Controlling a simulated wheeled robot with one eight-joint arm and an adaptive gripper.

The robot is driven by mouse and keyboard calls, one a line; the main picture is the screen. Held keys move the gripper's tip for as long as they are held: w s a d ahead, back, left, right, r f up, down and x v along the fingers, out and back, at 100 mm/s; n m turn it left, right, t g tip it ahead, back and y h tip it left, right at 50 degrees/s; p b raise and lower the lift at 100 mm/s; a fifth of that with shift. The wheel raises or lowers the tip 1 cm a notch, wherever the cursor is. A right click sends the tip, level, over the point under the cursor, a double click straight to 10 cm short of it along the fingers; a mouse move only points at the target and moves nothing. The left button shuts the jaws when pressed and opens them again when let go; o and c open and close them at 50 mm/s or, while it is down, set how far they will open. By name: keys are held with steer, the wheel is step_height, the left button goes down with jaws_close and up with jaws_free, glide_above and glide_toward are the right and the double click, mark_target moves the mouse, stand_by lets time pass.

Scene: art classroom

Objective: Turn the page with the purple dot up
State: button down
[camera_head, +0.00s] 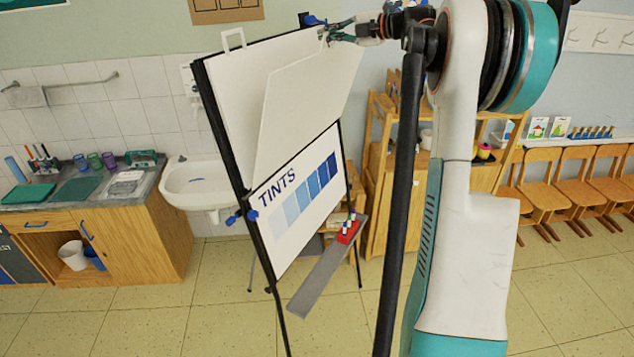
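A flip chart (221,124) stands on a dark-framed easel in the middle of the head view. A blank white page (300,105) is bent up over the upper part of the board. Below it shows a page titled "TINTS" (292,218) with a row of blue shades. I see no purple dot. My gripper (325,34) is at the top of the chart, by the upper part of the raised white page. The fingers are small here, and I cannot tell whether they are shut on the page.
A grey ledge (325,275) with a red tray (349,232) juts from the easel's lower front. A sink (196,183) and wooden counter stand left. A wooden shelf (377,190) and several chairs (540,185) stand right. The tiled floor in front is clear.

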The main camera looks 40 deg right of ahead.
steer(key=shift+w+a+r+p, duration=0.15)
steer(key=shift+w+a+r, duration=0.05)
steer(key=shift+w, duration=0.35)
steer(key=shift+w+a+r+p, duration=0.15)
steer(key=shift+w+a+r, duration=0.1)
steer(key=shift+w, duration=0.35)
steer(key=shift+w+a+r+p, duration=0.15)
steer(key=shift+w+a, duration=0.05)
steer(key=shift+w, duration=0.35)
steer(key=w+a+r+p, duration=0.1)
steer(key=w+a+p, duration=0.1)
steer(key=w, duration=0.6)
steer(key=shift+w+a, duration=0.2)
steer(key=shift+a, duration=0.5)
steer(key=shift+r+p+x, duration=0.2)
steer(key=shift+p+x, duration=0.5)
steer(key=shift+x, duration=1.45)
steer(key=shift+r+p+x, duration=0.2)
steer(key=shift+p+x, duration=0.5)
steer(key=shift+x, duration=1.45)
steer(key=shift+w, duration=0.1)
